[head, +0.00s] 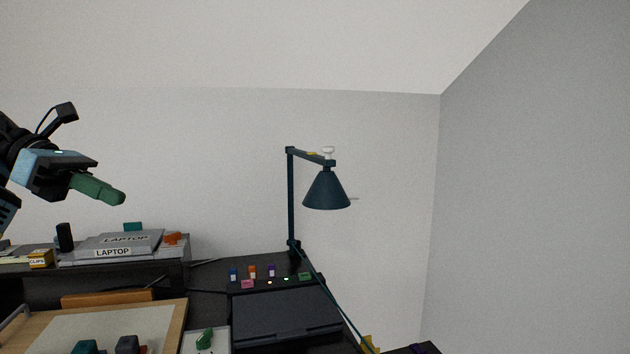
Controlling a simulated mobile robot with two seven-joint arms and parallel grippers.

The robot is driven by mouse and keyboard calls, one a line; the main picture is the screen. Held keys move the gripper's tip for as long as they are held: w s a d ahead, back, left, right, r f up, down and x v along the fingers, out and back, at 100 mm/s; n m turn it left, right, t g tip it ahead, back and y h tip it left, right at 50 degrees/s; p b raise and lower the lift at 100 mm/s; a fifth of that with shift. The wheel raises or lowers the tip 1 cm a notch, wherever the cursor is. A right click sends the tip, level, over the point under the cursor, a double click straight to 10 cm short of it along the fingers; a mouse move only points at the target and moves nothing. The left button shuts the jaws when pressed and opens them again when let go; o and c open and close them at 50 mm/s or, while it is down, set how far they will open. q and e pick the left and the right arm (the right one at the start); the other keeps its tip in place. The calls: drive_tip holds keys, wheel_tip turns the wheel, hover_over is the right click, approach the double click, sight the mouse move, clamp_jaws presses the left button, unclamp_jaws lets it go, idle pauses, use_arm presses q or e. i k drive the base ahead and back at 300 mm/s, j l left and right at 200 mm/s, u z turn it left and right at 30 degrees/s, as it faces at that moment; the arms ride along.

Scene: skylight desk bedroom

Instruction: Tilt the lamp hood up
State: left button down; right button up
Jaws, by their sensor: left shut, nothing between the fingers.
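My left gripper (118,198) is at the upper left, shut and empty, with green fingers pointing right and slightly down. It is well left of the lamp and apart from it. My right gripper is out of view.
A laptop (120,244) lies on a raised shelf at left, with small boxes beside it. Several small coloured blocks and a dark flat case (285,315) are on the desk below the lamp. A wooden board (178,325) is at lower left. The air between gripper and hood looks clear.

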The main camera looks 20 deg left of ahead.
sight(326, 192)
drive_tip(key=i, duration=1.15)
